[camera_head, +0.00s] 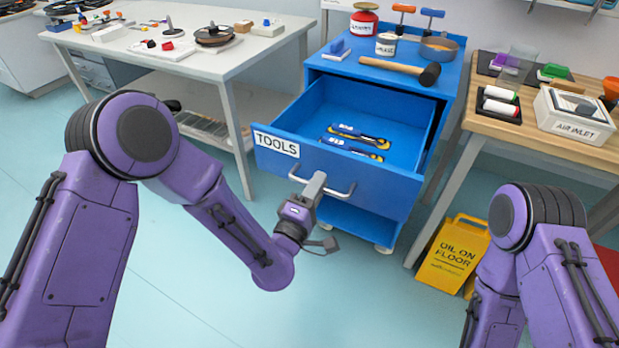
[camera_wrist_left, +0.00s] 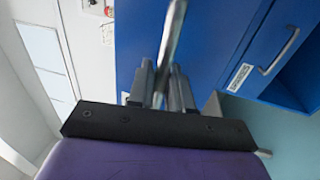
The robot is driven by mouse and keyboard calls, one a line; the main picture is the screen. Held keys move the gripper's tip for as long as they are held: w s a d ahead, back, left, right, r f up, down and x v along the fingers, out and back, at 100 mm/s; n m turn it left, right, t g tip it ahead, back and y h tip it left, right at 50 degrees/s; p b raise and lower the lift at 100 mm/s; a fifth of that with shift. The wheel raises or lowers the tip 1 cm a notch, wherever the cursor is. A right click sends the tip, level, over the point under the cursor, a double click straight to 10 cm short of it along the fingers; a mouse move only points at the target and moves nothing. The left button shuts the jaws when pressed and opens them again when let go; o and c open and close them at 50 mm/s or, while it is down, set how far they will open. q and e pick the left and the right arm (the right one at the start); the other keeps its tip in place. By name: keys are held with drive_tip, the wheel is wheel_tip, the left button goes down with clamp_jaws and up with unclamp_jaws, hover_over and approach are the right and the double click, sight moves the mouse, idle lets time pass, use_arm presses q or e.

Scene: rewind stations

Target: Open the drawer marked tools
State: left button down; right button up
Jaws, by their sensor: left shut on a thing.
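The blue drawer marked TOOLS (camera_head: 347,170) is pulled out of the blue cabinet (camera_head: 455,90). Its white label (camera_head: 276,144) is on the left of its front. Two tools with blue and yellow handles (camera_head: 352,148) lie inside. In the left wrist view the handle bar (camera_wrist_left: 171,45) runs between the two fingers (camera_wrist_left: 160,85). My right arm (camera_head: 530,250) is at the lower right; its gripper is out of view.
A hammer (camera_head: 400,70), cans and a pan stand on the cabinet top. A white table (camera_head: 215,62) is at the left, a wooden bench (camera_head: 560,140) at the right. A yellow OIL ON FLOOR sign (camera_head: 452,258) stands right of the cabinet. Floor at the lower left is clear.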

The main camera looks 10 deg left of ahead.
use_arm(q)
drive_tip(key=shift+s, duration=0.25)
drive_tip(key=c, duration=1.2)
unclamp_jaws()
drive_tip(key=shift+c, duration=0.2)
drive_tip(key=b+v, duration=0.3)
drive_tip(key=v, duration=0.7)
drive_tip(key=shift+s+a+b, duration=0.15)
drive_tip(key=shift+s+b, duration=0.1)
drive_tip(key=shift+b, duration=0.15)
drive_tip(key=shift+f, duration=0.1)
